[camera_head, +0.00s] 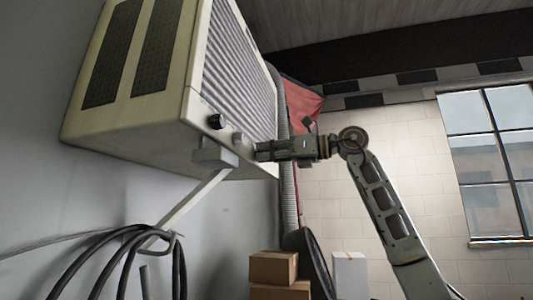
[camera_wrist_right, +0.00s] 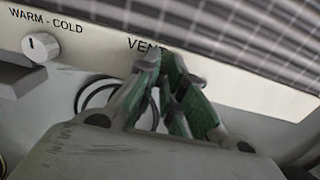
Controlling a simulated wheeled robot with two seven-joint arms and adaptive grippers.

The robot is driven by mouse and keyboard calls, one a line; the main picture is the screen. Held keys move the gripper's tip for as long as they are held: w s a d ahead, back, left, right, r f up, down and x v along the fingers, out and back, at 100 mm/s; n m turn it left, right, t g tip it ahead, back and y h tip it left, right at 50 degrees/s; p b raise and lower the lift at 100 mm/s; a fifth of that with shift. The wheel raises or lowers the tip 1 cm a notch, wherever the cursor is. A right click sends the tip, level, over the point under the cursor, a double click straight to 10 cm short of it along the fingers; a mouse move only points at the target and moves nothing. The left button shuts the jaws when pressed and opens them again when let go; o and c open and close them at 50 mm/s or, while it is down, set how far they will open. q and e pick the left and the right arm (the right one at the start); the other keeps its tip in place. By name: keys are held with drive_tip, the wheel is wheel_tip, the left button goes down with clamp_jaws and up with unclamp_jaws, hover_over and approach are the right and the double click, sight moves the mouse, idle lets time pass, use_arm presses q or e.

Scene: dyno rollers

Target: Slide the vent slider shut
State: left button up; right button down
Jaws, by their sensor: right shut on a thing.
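The beige wall-mounted air unit (camera_head: 130,112) fills the upper left of the head view. In the right wrist view its front strip (camera_wrist_right: 250,88) carries the printed labels "WARM - COLD" and "VENT". My right gripper (camera_head: 260,151) reaches in from the right to the lower front of the unit. In the right wrist view my green-padded fingertips (camera_wrist_right: 168,62) are closed together just under the "VENT" label and cover part of it. They are shut on the vent slider, which the fingers hide, so its position along its track cannot be told. My left gripper is not in view.
A dark knob (camera_head: 216,121) and a lighter knob (camera_head: 239,138) sit left of my gripper. A support bracket (camera_head: 213,155) is below the unit. A corrugated hose (camera_head: 286,185) hangs behind. Black cables (camera_head: 125,250) hang lower left; boxes (camera_head: 273,267) stand below.

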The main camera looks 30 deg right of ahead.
sight(247, 148)
drive_tip(key=shift+s+a, duration=1.65)
drive_tip(key=shift+a, duration=0.3)
drive_tip(key=c, duration=1.5)
unclamp_jaws()
drive_tip(key=shift+s+a, duration=0.1)
drive_tip(key=shift+s, duration=0.05)
drive_tip(key=shift+d, duration=0.2)
drive_tip(key=v, duration=1.1)
drive_tip(key=shift+s+d, duration=0.2)
drive_tip(key=shift+s, duration=0.15)
